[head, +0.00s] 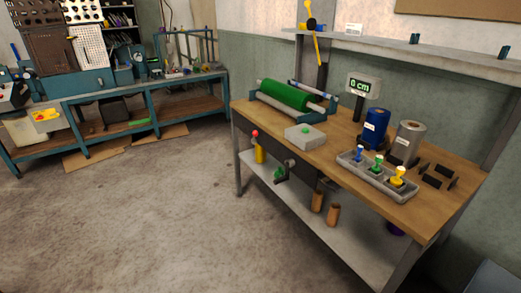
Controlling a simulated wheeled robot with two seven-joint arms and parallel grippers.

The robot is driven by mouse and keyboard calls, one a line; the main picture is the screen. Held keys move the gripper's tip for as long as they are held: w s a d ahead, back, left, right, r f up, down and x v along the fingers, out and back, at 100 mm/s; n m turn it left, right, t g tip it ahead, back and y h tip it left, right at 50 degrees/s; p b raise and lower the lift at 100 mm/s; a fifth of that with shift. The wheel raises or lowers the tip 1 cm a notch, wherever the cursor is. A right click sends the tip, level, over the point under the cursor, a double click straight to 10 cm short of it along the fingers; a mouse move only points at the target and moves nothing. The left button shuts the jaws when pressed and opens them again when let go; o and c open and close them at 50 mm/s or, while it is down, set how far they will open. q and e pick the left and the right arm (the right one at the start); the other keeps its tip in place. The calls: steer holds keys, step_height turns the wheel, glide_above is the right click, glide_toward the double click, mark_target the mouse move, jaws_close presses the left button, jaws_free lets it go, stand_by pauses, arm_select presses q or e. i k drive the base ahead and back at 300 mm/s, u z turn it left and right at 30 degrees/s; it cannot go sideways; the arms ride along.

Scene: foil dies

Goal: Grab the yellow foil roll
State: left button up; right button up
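A small yellow cylinder (259,154) is on the lower shelf of the workbench, near its left end, just below a red knob; it looks like the yellow foil roll, but I cannot tell for sure. Neither of my grippers is in view.
The workbench (345,150) holds a green roll (285,94) in a holder, a blue roll (375,128), a silver roll (407,142), a grey tray (376,178) of coloured-handled dies and a display (363,86) reading 6 cm. The floor (150,225) in front is clear.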

mark_target(260, 153)
steer(key=u, duration=1.15)
steer(key=i, duration=2.6)
steer(key=z, duration=3.1)
